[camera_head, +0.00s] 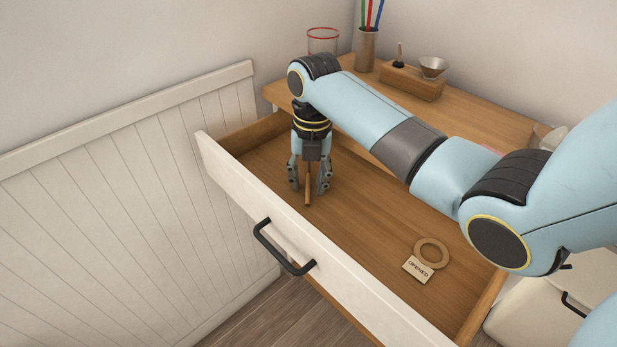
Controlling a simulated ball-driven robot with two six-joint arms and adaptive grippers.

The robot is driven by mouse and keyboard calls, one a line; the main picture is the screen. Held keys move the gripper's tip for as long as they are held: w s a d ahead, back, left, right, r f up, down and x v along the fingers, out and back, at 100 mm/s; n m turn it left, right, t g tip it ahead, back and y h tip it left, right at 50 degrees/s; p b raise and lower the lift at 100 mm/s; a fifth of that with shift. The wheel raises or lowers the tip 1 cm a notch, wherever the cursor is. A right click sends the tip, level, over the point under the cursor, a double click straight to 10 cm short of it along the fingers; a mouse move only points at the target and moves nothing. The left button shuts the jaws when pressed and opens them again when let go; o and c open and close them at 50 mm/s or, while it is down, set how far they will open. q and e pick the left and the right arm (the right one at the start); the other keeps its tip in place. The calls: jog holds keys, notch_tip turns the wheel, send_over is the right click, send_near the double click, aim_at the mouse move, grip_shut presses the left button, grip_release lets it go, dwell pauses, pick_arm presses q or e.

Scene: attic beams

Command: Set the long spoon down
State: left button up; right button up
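My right gripper (309,187) reaches down into the open drawer (366,214), near its left end. Its two fingers stand apart, one on each side of a thin brown wooden stick, which looks like the handle of the long spoon (308,197). I see a gap between the stick and each finger. The stick's lower end shows at or close to the drawer floor; whether it touches is hard to tell. The rest of the spoon is hidden by the gripper. My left gripper is not in view.
A wooden ring with a small label tag (417,269) lies at the drawer's right. The desk top holds a red-rimmed glass (322,40), a pen cup (366,50) and a wooden block with a small metal bowl (411,82). The drawer's middle floor is clear.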

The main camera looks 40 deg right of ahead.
notch_tip(320, 180, up, 12)
jog(key=p, duration=0.1)
jog(key=shift+s+d+r, duration=0.15)
jog(key=shift+d, duration=0.1)
dwell(0.6)
